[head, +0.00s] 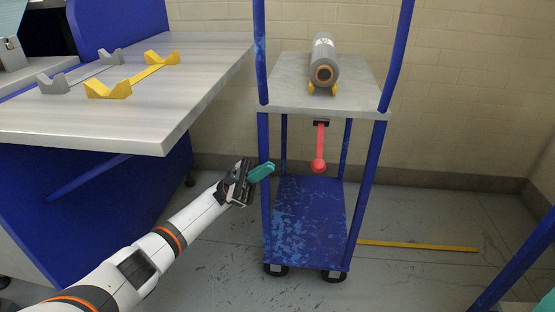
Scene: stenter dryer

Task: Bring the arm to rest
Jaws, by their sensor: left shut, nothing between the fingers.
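My left arm comes in from the lower left. Its gripper (261,172) is shut and empty, with its teal fingertips pointing right. The gripper is in front of the left post of a blue trolley (265,225), below the level of its top shelf. I cannot tell whether it touches the post. My right gripper does not show; only a teal and white piece shows at the lower right corner.
A grey roll (323,65) lies on yellow supports on the trolley's top shelf. A red-knobbed lever (319,150) hangs below. A metal-topped table (120,110) with yellow cradles (108,90) and grey cradles (52,84) stands left. A yellow strip (420,246) lies on the floor.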

